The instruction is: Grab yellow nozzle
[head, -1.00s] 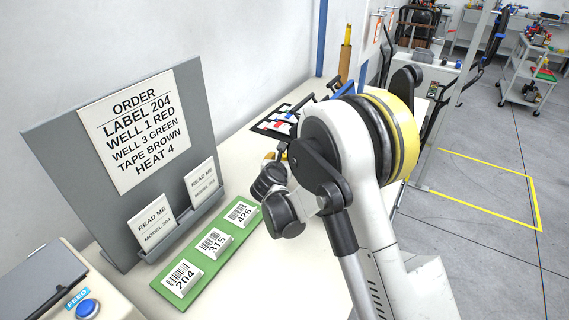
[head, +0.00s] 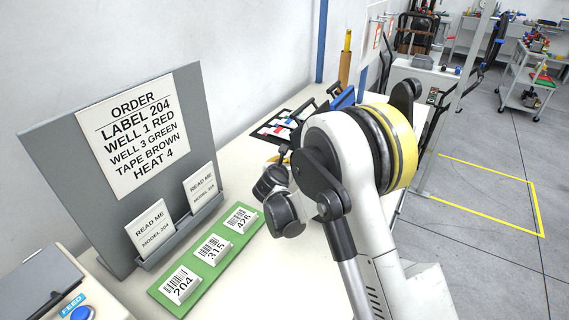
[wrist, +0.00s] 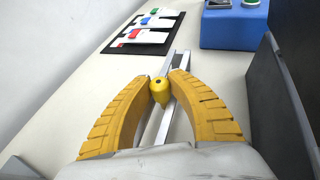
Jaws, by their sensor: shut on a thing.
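The yellow nozzle (wrist: 160,92) is a small yellow piece with a dark hole, seen in the middle of the wrist view. My gripper (wrist: 160,86) has two curved, ribbed yellow fingers, shut on the nozzle from both sides. The nozzle sits in front of a metal rail or bar (wrist: 179,62); I cannot tell whether they touch. In the head view my arm hides the nozzle and nearly all of the gripper.
A black tray (wrist: 144,43) with red, blue and green-marked pieces lies beyond the gripper. A blue box (wrist: 235,27) stands at the right, and a dark panel (wrist: 278,110) is close beside my right finger. The order board (head: 60,165) and green label strip (head: 202,272) are on the bench.

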